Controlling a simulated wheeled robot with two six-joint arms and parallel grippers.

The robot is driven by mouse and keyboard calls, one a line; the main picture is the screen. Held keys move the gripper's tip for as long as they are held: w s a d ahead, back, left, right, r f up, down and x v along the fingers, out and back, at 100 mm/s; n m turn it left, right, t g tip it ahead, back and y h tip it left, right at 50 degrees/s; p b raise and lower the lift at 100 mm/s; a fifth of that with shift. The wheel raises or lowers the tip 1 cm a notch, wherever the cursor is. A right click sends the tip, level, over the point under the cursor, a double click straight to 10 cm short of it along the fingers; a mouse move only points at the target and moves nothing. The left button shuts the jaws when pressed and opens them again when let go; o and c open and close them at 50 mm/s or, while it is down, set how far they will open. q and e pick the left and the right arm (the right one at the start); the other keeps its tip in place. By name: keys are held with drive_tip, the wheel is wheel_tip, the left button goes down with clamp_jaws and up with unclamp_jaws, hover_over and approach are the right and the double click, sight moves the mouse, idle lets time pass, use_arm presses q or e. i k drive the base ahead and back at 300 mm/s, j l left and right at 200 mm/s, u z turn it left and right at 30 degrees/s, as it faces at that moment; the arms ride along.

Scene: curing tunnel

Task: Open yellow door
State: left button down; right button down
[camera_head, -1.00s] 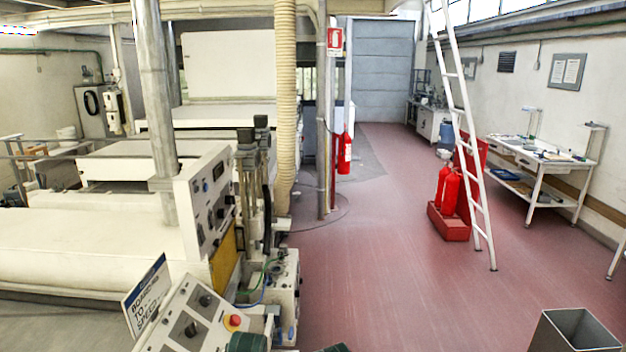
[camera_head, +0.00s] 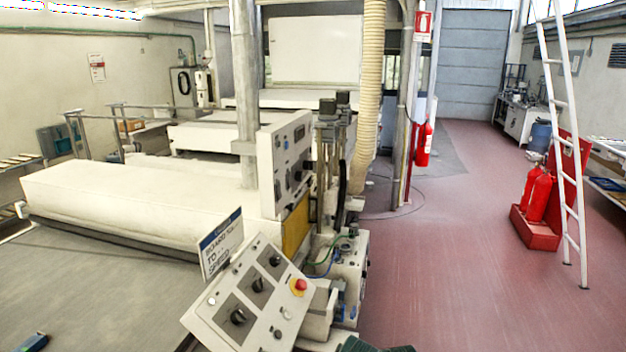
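The yellow door (camera_head: 296,228) is a narrow yellow panel below the upright control box (camera_head: 285,165) of the large cream machine, left of centre. It looks closed, and it is partly covered by the tilted control panel and sign in front of it. Neither of my grippers can be made out in the head view. A dark green shape (camera_head: 368,345) is cut off by the bottom edge, and I cannot tell what it is.
A tilted control panel (camera_head: 250,295) with a red button stands before the door, beside a sign (camera_head: 221,243). Posts and cables stand right of the door. Open red floor (camera_head: 460,260) lies to the right, with extinguishers (camera_head: 538,198) and a white ladder (camera_head: 566,130) beyond.

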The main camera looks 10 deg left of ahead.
sight(295, 226)
drive_tip(key=i+l, duration=0.2)
drive_tip(key=i, duration=0.3)
drive_tip(key=i+l, duration=0.2)
drive_tip(key=i, duration=0.3)
drive_tip(key=i+l, duration=0.2)
drive_tip(key=i, duration=0.35)
drive_tip(key=i+l+u, duration=0.1)
drive_tip(key=i, duration=0.4)
drive_tip(key=l, duration=0.1)
